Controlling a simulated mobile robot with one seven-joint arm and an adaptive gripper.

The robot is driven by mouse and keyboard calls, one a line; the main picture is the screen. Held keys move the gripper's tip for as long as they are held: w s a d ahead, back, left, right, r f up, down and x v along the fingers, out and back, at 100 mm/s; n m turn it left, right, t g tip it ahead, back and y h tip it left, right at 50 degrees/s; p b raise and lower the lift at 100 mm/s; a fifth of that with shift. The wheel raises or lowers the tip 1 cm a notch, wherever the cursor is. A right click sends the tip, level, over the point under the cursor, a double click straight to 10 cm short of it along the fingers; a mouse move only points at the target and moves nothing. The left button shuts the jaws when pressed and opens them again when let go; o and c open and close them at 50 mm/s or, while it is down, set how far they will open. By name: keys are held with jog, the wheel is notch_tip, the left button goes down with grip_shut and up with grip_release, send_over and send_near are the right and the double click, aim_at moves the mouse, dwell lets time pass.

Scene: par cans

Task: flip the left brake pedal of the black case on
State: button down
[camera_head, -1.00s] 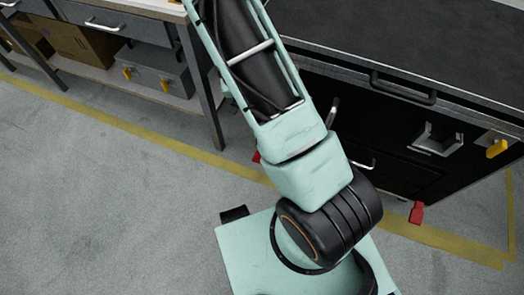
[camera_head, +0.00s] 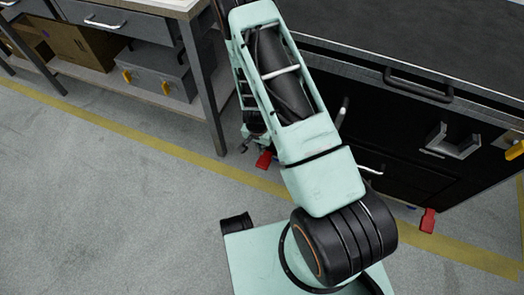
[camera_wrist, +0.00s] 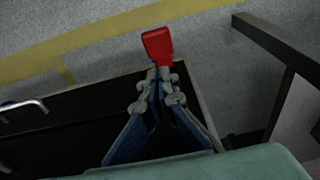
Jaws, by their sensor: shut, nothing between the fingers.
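The black case (camera_head: 385,122) stands on casters at the right in the head view. Its left red brake pedal (camera_head: 264,160) sticks out low at the case's near left corner. The same pedal (camera_wrist: 157,45) shows in the wrist view, just beyond my fingertips. My gripper (camera_wrist: 157,80) is shut and empty, its fingers pointing towards the pedal; I cannot tell whether they touch it. In the head view my gripper (camera_head: 249,143) is small and partly hidden, just left of and above the pedal. The right red pedal (camera_head: 428,220) sits at the other front corner.
A workbench (camera_head: 212,108) with a metal leg and lower shelf stands left of the case, close to my gripper. A grey box (camera_head: 158,75) sits on the shelf. The floor in front is clear, with a yellow line (camera_head: 190,156).

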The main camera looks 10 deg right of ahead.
jog(key=b, duration=0.4)
send_near(261, 166)
jog(key=w+f, duration=0.1)
jog(key=w+d+f, duration=0.1)
jog(key=f, duration=0.1)
jog(key=w+d+f, duration=0.1)
jog(key=f, duration=0.1)
jog(key=shift+f, duration=0.25)
jog(key=shift+s+a+f, duration=0.1)
jog(key=shift+s+f, duration=0.05)
jog(key=shift+f, duration=0.55)
jog(key=shift+s, duration=0.1)
jog(key=shift+s+a+f, duration=0.1)
jog(key=shift+f, duration=0.15)
jog(key=shift+f+t+h, duration=0.1)
jog(key=shift+t+h, duration=0.2)
jog(key=shift+s+a+f+t+h, duration=0.15)
jog(key=shift+s+f+t+h, duration=0.15)
jog(key=shift+f+t, duration=0.2)
jog(key=shift+s+a+f+t+h, duration=0.2)
jog(key=shift+f+t+h, duration=0.1)
jog(key=shift+f+t, duration=0.15)
jog(key=shift+s+a+f, duration=0.1)
jog(key=shift+a+f, duration=0.05)
jog(key=shift+f, duration=1.05)
